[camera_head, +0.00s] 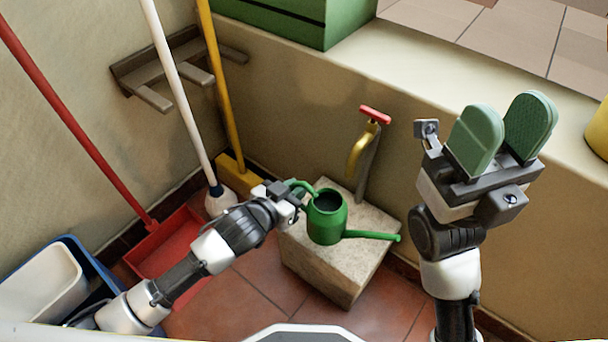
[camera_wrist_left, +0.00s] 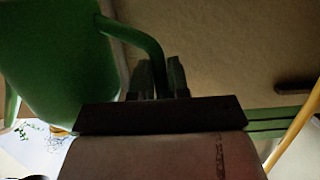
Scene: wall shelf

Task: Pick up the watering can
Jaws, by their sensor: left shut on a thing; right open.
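The green watering can (camera_head: 327,222) is at the stone block (camera_head: 347,272), with its spout pointing right and its handle on the left. I cannot tell whether its base touches the block's top. My left gripper (camera_head: 296,192) is shut on the can's handle. In the left wrist view the handle of the watering can (camera_wrist_left: 60,60) runs down between the fingers of my left gripper (camera_wrist_left: 162,78). My right gripper (camera_head: 503,130) is raised at the right, open and empty, with its green pads apart.
A gold tap with a red handle (camera_head: 374,114) stands just behind the can. A yellow broom (camera_head: 238,172), a white-handled tool (camera_head: 180,90) and a red dustpan (camera_head: 165,243) are at the left. A blue bin (camera_head: 90,262) is at the lower left. A wall ledge (camera_head: 420,55) runs behind.

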